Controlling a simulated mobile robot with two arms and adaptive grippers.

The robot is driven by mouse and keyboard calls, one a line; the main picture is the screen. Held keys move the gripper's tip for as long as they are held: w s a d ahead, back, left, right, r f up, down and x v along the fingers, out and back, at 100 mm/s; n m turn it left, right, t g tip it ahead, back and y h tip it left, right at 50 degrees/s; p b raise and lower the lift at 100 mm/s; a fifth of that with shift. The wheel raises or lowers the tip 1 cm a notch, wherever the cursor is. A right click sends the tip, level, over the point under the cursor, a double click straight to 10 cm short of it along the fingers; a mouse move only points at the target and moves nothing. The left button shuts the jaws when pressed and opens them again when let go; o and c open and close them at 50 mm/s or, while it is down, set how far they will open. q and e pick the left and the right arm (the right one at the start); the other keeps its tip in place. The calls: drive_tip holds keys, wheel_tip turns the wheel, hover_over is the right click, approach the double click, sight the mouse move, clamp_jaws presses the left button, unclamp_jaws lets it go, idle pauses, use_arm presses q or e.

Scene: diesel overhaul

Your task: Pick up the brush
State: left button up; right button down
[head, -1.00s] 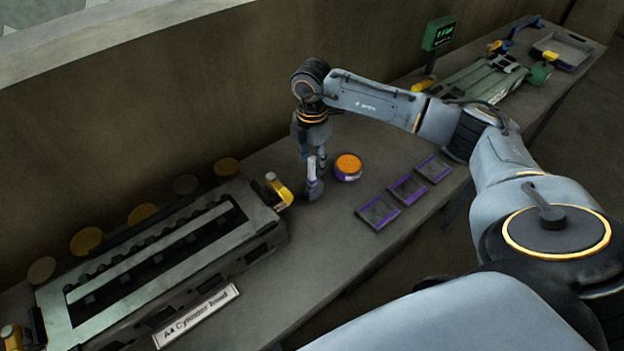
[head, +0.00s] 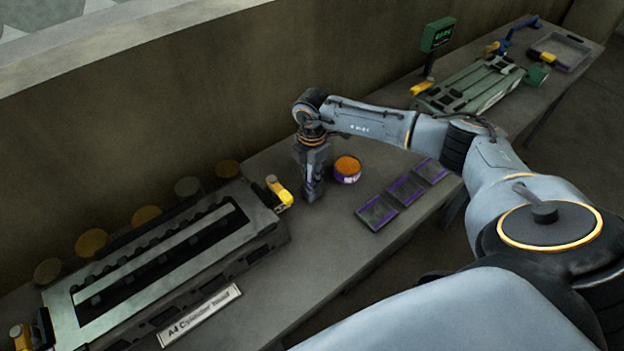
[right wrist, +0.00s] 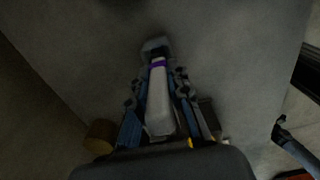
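The brush has a pale handle, a purple band and a grey head. In the right wrist view the brush (right wrist: 158,92) lies lengthwise between my right gripper's two fingers (right wrist: 158,88), with its head beyond the fingertips. Narrow dark gaps show beside the handle, so the fingers look open around it. In the head view my right gripper (head: 313,172) points down over the bench and hides most of the brush. My left gripper is out of view.
An orange-topped tin (head: 347,169) stands right beside my right gripper. Purple-marked trays (head: 404,191) lie to its right. The wall runs behind the bench.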

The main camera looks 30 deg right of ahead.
wheel_tip(320, 180, up, 9)
drive_tip(key=shift+r+b, duration=0.1)
drive_tip(key=shift+b, duration=1.15)
drive_tip(key=shift+r, duration=0.4)
